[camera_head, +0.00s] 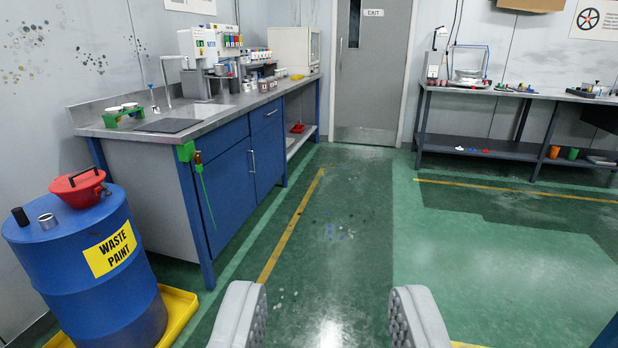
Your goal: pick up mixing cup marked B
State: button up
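No letter B can be read on any cup from here, so I cannot tell which one is the mixing cup marked B. Several small cups or jars (262,83) stand on the blue workbench (226,165) at the left, beside a white paint-dispensing machine (207,45). A grey metal cup (47,221) stands on the blue waste paint drum (95,275) at the lower left. An orange cup (554,152) and a green cup (573,154) stand on the right table's lower shelf. My gripper (328,315) is open and empty, its fingers wide apart over the floor, far from the benches.
A long grey table (520,92) holds a scale and small items. The green floor (352,220) ahead is clear to the door (371,75).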

aim_at(263, 88)
jog(key=i+l, duration=0.1)
jog(key=i, duration=3.35)
jog(key=i+u, duration=0.55)
jog(key=k, duration=0.05)
